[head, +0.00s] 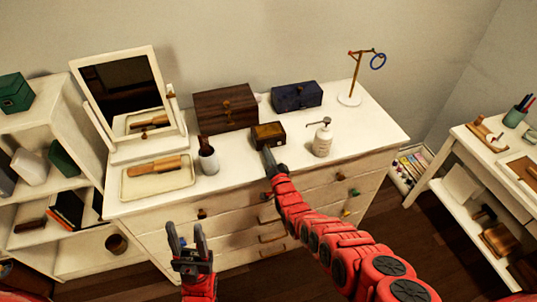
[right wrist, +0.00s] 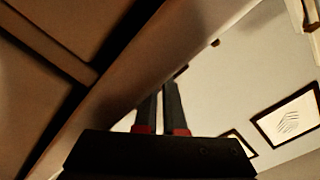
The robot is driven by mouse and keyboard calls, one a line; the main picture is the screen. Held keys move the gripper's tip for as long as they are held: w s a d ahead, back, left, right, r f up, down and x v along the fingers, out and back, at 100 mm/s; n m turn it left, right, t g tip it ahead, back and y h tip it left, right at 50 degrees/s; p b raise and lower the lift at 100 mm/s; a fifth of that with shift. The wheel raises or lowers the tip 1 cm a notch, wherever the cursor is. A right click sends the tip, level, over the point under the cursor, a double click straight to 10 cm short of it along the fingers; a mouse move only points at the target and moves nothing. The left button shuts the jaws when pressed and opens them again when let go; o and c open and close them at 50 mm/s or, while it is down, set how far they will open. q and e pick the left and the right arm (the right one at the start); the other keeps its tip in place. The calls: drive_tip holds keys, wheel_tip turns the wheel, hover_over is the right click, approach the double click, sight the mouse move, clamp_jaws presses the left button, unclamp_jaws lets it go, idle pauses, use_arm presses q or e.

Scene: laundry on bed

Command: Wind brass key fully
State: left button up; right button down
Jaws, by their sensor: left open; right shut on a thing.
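A small brown box with a yellowish front (head: 268,136) sits near the front of the white dresser top. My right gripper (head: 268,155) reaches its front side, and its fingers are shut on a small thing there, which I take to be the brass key. The key itself is hidden by the fingers in the head view. In the right wrist view the two fingers (right wrist: 160,108) are close together, with a small dark piece (right wrist: 182,71) near their tips. My left gripper (head: 187,240) is open and empty, in front of the dresser.
A mirror (head: 126,95) and a tray (head: 130,190) are at left. A ring stand (head: 350,99) is at right.

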drive_tip(key=m+b, duration=0.1)
drive_tip(key=m, duration=0.2)
drive_tip(key=shift+d+f+m, duration=0.1)
drive_tip(key=shift+m, duration=0.2)
drive_tip(key=shift+m+b, duration=0.9)
drive_tip(key=shift+m, duration=1.1)
drive_tip(key=c, duration=1)
unclamp_jaws()
drive_tip(key=shift+r, duration=0.2)
drive_tip(key=shift+s, duration=0.15)
